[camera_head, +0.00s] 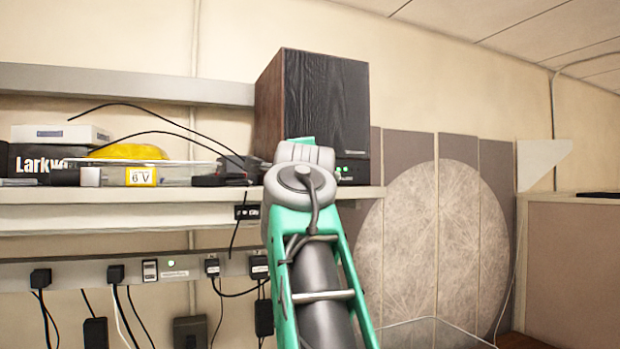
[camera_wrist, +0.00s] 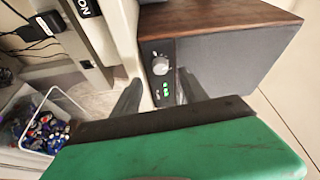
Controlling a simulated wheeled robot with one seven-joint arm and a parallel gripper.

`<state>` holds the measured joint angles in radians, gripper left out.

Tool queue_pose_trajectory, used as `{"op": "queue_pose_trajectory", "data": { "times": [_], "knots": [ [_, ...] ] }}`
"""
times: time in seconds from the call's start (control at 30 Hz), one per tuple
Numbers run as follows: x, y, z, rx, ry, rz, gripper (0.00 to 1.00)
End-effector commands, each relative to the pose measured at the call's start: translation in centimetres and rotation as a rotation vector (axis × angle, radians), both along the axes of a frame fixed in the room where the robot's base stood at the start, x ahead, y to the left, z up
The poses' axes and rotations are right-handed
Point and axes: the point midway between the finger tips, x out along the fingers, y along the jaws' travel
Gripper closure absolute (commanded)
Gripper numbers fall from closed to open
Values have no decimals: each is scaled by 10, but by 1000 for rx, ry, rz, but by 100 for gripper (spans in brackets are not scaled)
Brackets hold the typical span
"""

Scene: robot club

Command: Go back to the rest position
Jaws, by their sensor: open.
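My gripper (camera_wrist: 158,80) shows in the wrist view as two dark fingers standing apart, with nothing seen between them. The fingers point at the front of a dark wood-cased speaker (camera_wrist: 215,65), around its silver knob and two green lights. I cannot tell whether they touch it. In the head view my grey and green arm reaches up to the speaker (camera_head: 325,100), which stands on the shelf. My fingers are hidden there behind the end of my arm.
The shelf (camera_head: 130,194) also holds a yellow item (camera_head: 130,151), boxes and cables. A power strip (camera_head: 75,272) with several plugs hangs below. A round pale panel (camera_head: 430,250) is at the right. A white bin (camera_wrist: 28,150) of small coloured items shows in the wrist view.

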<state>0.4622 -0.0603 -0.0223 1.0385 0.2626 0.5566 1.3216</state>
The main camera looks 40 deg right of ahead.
Motion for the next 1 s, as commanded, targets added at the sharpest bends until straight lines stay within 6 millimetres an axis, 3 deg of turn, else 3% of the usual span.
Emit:
{"op": "queue_pose_trajectory", "data": {
  "times": [0.47, 0.57, 0.67, 0.83, 0.9, 1.0],
  "knots": [
    [-7, -6, 1, -12, 8, -19, 49],
    [-6, -5, -1, -101, 91, -22, 49],
    [-2, -1, -14, -294, 311, 0, 49],
    [43, 2, -162, -513, 839, 198, 49],
    [47, 8, -223, -557, 999, 297, 49],
    [38, 25, -310, -608, 1196, 460, 49]
  ]
}}
